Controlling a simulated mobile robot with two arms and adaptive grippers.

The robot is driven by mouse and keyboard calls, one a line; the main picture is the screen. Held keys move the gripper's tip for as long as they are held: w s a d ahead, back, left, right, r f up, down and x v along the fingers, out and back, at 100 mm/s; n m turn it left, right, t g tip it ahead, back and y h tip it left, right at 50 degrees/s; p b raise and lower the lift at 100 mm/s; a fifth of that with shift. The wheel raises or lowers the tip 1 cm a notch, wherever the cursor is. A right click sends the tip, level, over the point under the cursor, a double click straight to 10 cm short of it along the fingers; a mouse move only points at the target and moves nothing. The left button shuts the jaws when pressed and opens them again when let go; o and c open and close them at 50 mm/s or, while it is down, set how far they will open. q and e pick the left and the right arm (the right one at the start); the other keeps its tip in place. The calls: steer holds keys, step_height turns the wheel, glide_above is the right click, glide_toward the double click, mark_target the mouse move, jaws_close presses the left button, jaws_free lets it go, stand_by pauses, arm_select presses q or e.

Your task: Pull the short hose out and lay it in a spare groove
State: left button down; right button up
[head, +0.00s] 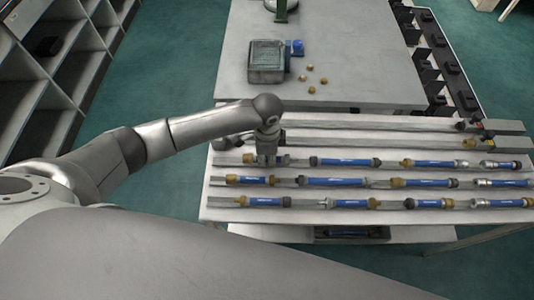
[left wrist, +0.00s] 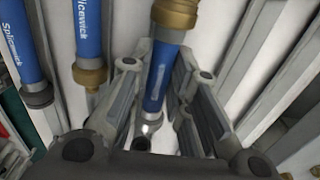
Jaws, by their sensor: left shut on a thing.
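My left gripper (head: 267,160) is over the left end of the rearmost filled groove row in the head view, pointing down. In the left wrist view its fingers (left wrist: 165,105) are closed around a short blue hose (left wrist: 158,78) with a brass collar at its upper end and a shiny metal end near the palm. In the head view the gripper mostly hides this hose; a brass end (head: 247,159) shows beside it. I cannot tell whether the hose is clear of its groove. My right gripper is not in view.
The slotted panel (head: 232,213) holds several other blue hoses (head: 345,161) in rows. Two grooves (head: 350,141) behind them look bare over most of their length, with fittings at the right. A grey box (head: 266,62) and loose brass pieces (head: 310,67) lie on the surface beyond.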

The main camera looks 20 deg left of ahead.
arm_select(q)
steer(key=shift+f, duration=0.2)
steer(key=c, duration=1.3)
jaws_free()
step_height(320, 180, up, 12)
